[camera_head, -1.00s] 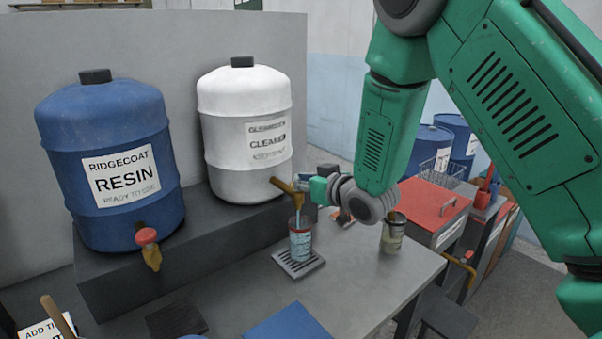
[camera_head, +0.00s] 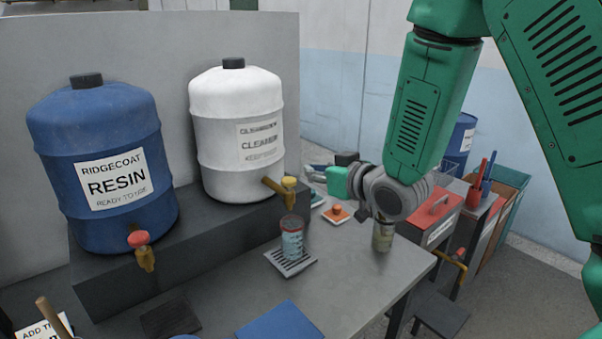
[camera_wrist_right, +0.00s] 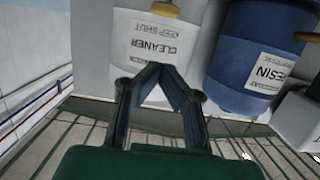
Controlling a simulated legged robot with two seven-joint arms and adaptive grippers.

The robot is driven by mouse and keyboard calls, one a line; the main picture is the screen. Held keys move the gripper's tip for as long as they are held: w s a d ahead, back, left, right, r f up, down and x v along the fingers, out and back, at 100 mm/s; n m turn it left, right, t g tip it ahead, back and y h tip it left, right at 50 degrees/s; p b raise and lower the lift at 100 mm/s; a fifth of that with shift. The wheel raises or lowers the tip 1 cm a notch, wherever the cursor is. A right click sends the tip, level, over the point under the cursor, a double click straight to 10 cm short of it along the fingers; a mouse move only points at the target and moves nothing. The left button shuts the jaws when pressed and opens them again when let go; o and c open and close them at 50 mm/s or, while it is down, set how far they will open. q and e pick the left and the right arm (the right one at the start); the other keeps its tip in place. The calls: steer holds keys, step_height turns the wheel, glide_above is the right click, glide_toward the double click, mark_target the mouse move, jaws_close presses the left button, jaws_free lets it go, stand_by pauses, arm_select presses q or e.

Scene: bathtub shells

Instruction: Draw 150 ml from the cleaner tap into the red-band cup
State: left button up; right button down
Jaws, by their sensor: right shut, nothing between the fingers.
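The white cleaner drum (camera_head: 238,150) stands on the dark ledge. Its brass tap (camera_head: 273,186) has a yellow handle (camera_head: 289,182). The cup with a red band near its top (camera_head: 292,238) stands upright on a slotted drip tray (camera_head: 291,262) below the tap. No stream shows between tap and cup, and the liquid level cannot be read. My right gripper (camera_head: 320,173) is right of the tap handle, apart from it. In the right wrist view its fingers (camera_wrist_right: 158,70) meet, shut and empty, in front of the cleaner drum. My left gripper is not in view.
The blue resin drum (camera_head: 103,165) with a red-handled tap (camera_head: 141,248) is at left. Another cup (camera_head: 383,236) stands near the bench's right edge, under my right wrist. An orange-knobbed item (camera_head: 336,212) lies behind the drip tray. A red box (camera_head: 432,215) is beyond the bench.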

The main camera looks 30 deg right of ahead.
steer(key=shift+v, duration=1.15)
steer(key=shift+w+d+r, duration=0.1)
steer(key=shift+a, duration=0.2)
